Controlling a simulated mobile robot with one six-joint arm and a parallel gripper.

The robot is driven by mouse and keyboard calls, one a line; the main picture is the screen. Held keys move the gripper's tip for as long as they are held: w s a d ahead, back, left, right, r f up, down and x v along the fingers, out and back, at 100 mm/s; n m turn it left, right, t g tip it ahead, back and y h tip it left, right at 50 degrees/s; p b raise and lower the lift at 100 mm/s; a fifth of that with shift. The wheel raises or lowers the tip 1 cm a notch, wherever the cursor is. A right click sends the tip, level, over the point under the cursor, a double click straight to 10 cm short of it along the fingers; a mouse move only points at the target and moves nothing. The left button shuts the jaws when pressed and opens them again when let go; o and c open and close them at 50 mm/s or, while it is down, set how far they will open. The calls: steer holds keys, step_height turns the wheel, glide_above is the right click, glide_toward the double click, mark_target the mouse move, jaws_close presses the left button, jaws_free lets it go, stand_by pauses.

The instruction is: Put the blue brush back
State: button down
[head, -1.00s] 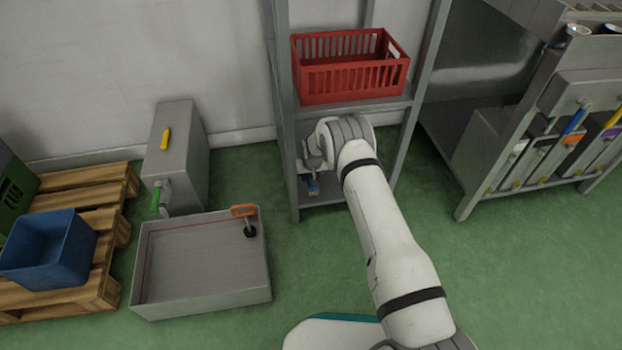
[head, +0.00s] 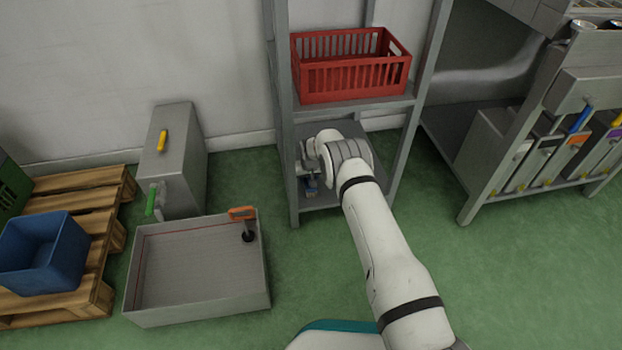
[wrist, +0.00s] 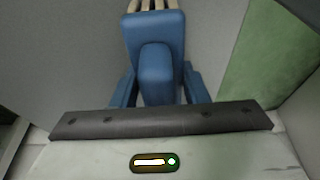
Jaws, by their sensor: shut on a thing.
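The blue brush (wrist: 155,65) fills the upper middle of the wrist view, with its pale bristles at the top edge. My gripper (wrist: 158,92) is shut on it. In the head view my gripper (head: 310,178) is inside the lower bay of the grey shelf rack (head: 282,120), near the left post. A small bit of the blue brush (head: 311,189) shows just below it, close above the lower shelf board. My wrist hides most of that bay, and I cannot tell whether the brush touches the board.
A red crate (head: 352,85) stands on the shelf above my wrist. A grey trough (head: 200,310) lies on the floor to the left, by a grey box (head: 180,150). A blue bin (head: 45,275) sits on a pallet (head: 100,215). A metal bench (head: 530,130) stands at right.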

steer(key=c, duration=0.8)
jaws_free()
steer(key=shift+f, duration=0.15)
steer(key=shift+c, duration=0.2)
steer(key=p+v, duration=0.3)
steer(key=v, duration=0.3)
steer(key=shift+w, duration=0.15)
steer(key=s+d+p, duration=0.3)
steer(key=s+p, duration=0.2)
steer(key=s, duration=0.7)
steer(key=s+d+r+m, duration=0.1)
steer(key=s+d+r, duration=0.15)
steer(key=r, duration=0.75)
steer(key=s+d+r, duration=0.2)
steer(key=d+r, duration=0.2)
steer(key=r, duration=0.5)
steer(key=s+d+r+m, duration=0.15)
steer(key=d+r, duration=0.25)
steer(key=r, duration=0.6)
steer(key=s+d+r, duration=0.3)
steer(key=s+r, duration=0.2)
steer(key=s, duration=0.4)
steer(key=s+d+r+g, duration=0.1)
steer(key=s+d+r, duration=0.2)
steer(key=s, duration=0.6)
steer(key=s+d+r, duration=0.3)
steer(key=s+r, duration=0.5)
steer(key=s, duration=0.1)
steer(key=shift+s+m+g+h, duration=0.35)
steer(key=shift+g+h, duration=0.05)
